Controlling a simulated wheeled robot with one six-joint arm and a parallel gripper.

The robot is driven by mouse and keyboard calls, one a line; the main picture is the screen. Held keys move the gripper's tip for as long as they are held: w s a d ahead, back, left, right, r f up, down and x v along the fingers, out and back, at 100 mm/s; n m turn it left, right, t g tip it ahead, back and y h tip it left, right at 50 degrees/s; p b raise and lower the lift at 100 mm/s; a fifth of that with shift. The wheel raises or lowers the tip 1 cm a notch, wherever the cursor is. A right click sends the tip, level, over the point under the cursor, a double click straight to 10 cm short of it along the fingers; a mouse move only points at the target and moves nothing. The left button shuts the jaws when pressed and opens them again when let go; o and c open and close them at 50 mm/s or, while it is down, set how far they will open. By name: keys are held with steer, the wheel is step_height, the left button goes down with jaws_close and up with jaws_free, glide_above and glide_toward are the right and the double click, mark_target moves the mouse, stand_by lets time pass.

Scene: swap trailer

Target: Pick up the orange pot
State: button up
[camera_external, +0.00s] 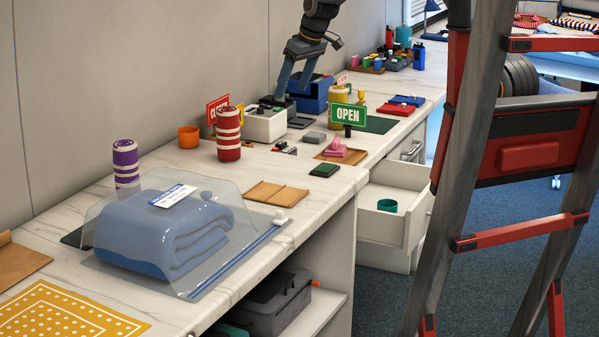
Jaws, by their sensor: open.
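The orange pot (189,137) stands upright on the white marbled counter, near the wall and left of a red-and-white striped roll. It looks like a small plain cup shape. My gripper (291,97) points down farther back on the counter, above and behind a white box. It is to the right of the pot and well apart from it. Its jaws are open, and I see nothing held between them. The fingertips are partly hidden behind the things in front.
Beside the pot stand the red striped roll (229,135) and a red CLOSED sign (217,108). The white box (265,125) and green OPEN sign (347,115) stand to the right. A bagged blue blanket (165,235) lies in front. An open drawer (378,217) juts out; a ladder (520,140) stands right.

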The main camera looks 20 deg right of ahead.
steer(key=w+a+f+n+y+b, duration=0.1)
steer(key=w+a+f, duration=0.1)
steer(key=a, duration=0.4)
steer(key=w+a+f+n, duration=0.1)
steer(key=w+a+f, duration=0.1)
steer(key=a, duration=0.4)
steer(key=n+y+b, duration=0.1)
steer(key=n, duration=0.2)
glide_toward(188, 131)
steer(key=s+a+f, duration=0.1)
steer(key=s+f, duration=0.1)
steer(key=shift+a+p+x, duration=0.15)
steer(key=shift+p+x, duration=0.55)
steer(key=shift+x, duration=1.1)
steer(key=shift+a+p+x, duration=0.15)
steer(key=shift+p+x, duration=0.55)
steer(key=shift+x, duration=1.1)
steer(key=shift+r, duration=0.15)
steer(key=c, duration=1.1)
steer(key=shift+c, duration=0.2)
steer(key=shift+r, duration=0.15)
